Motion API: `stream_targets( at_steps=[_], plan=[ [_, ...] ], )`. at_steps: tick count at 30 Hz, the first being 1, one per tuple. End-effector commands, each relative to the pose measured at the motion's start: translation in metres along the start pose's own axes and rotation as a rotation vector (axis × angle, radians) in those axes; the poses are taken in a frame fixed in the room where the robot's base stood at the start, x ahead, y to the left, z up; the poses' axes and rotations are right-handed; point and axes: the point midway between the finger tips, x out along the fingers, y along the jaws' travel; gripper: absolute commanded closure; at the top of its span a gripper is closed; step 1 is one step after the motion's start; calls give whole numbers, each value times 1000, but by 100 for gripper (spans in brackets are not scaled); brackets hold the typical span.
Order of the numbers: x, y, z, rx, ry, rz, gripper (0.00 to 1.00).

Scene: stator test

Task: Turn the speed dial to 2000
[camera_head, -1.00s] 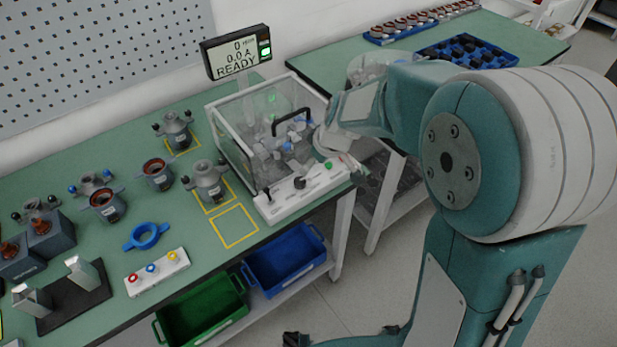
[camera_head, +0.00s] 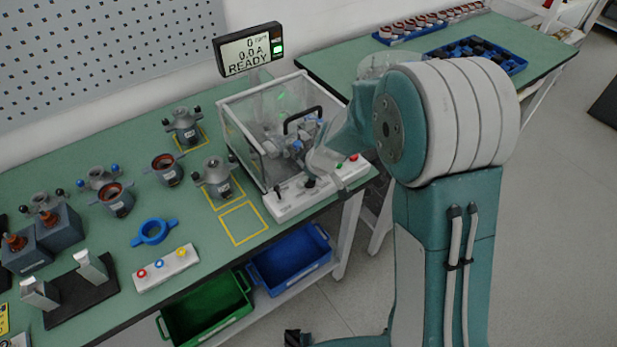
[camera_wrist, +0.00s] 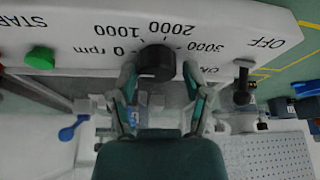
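The speed dial (camera_wrist: 156,62) is a black knob on the white control panel (camera_wrist: 75,62), whose markings appear upside down in the wrist view. Marks for 0 rpm, 1000, 2000 and 3000 surround it; I cannot make out its pointer. My gripper (camera_wrist: 158,72) is open, one finger on each side of the dial, with small gaps visible. In the head view the dial (camera_head: 309,182) is at the panel's (camera_head: 285,206) middle, and my wrist hangs above it. The display (camera_head: 248,50) reads 0 rpm, 0.0 A, READY.
A green START button (camera_wrist: 40,57) and a black ON/OFF switch (camera_wrist: 243,82) flank the dial. The clear test enclosure (camera_head: 240,130) with a black handle stands behind the panel. Several motor parts lie on the green table left of it.

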Motion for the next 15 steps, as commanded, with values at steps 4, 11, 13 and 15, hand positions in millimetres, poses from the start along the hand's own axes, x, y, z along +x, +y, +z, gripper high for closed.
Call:
stream_targets(
  at_steps=[4,11,13,15],
  plan=[
    [0,0,1,0,0,-2,100],
    [-1,0,2,6,-2,-1,100],
    [-1,0,3,14,-3,2,100],
    [-1,0,3,29,-3,8,100]
  ],
)
